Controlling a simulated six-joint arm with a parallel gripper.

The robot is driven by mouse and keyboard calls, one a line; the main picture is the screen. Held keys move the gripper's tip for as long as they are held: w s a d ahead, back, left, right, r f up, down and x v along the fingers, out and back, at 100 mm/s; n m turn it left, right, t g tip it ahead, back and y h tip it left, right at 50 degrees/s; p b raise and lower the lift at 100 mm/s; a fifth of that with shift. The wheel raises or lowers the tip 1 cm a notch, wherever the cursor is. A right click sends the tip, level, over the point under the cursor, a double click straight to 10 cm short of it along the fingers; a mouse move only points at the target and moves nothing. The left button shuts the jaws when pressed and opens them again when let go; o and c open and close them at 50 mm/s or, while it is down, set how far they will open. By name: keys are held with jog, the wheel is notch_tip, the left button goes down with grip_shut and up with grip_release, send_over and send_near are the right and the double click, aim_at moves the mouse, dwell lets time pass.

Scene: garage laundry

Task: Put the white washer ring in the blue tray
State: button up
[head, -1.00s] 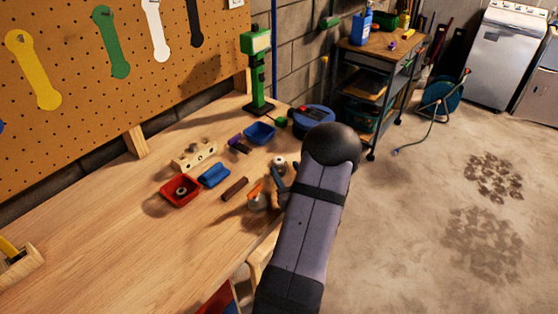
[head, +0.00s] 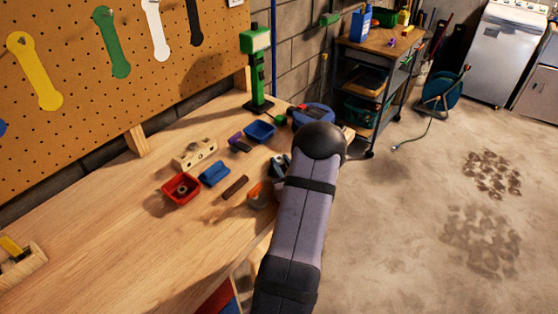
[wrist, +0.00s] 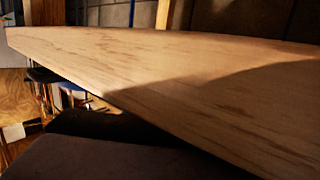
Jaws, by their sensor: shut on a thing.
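The blue tray (head: 260,132) stands on the workbench in front of the green post, and its inside looks empty. My gripper (head: 279,165) is low over the bench in the head view, to the right of and nearer than the tray, partly covered by my arm. It is shut on what looks like the white washer ring, at the spot where a pale ring showed before. The ring itself is hidden or too small to make out now. The wrist view shows mainly pale wood close up and dark parts of mine, with no clear jaws.
A red tray (head: 182,188) holds a small grey ring. A blue block (head: 214,173), a brown bar (head: 235,187), a wooden block with holes (head: 194,152) and an orange-and-grey item (head: 258,195) lie nearby. A round blue item (head: 313,115) stands behind my arm.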

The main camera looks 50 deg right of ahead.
jog(key=shift+r, duration=0.15)
notch_tip(320, 180, up, 11)
dwell(1.1)
jog(key=shift+f+b, duration=0.65)
jog(key=shift+f+p, duration=0.7)
jog(key=shift+f, duration=4.1)
